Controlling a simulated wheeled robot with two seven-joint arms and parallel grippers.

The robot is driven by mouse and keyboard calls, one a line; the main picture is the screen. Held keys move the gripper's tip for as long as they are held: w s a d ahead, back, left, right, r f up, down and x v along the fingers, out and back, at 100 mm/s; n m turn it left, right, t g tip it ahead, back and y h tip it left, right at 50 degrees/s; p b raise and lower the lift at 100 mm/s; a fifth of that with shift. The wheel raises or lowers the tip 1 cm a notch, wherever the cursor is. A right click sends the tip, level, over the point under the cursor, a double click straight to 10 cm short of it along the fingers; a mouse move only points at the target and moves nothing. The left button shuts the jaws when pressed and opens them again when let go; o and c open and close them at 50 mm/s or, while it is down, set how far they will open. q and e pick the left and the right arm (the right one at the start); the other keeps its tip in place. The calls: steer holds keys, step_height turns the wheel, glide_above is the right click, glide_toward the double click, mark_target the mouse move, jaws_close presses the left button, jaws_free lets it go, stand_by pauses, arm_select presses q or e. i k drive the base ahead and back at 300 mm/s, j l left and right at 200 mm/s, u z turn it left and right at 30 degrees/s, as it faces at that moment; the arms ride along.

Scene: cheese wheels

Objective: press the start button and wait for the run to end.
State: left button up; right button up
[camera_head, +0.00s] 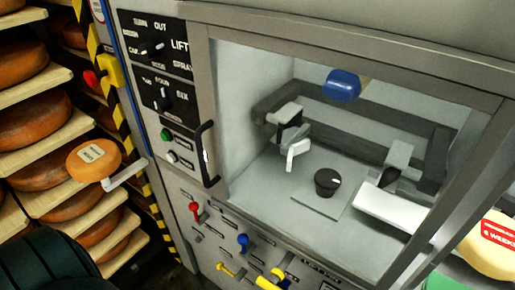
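The machine's upright control panel (165,95) is at the upper left of the cabinet. A green round button (166,135) sits low on the panel, with a pale knob or button (172,157) just below it. Their small labels are too small to read, so I cannot confirm which is start. Dark selector switches are above, by the words OUT, LIFT and SPRAY. Neither of my grippers can be made out in the head view, and nothing touches the green button.
A windowed chamber (318,195) holds a dark knob (327,182) and a blue rounded part (342,85). Red (194,207) and blue (242,240) levers are below. A red button (90,78) is on a yellow box. Cheese wheels (32,122) fill shelves at left; one labelled wheel (93,160) sits by a pale bracket.

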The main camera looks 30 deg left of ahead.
mark_target(165, 137)
steer(key=u, duration=1.7)
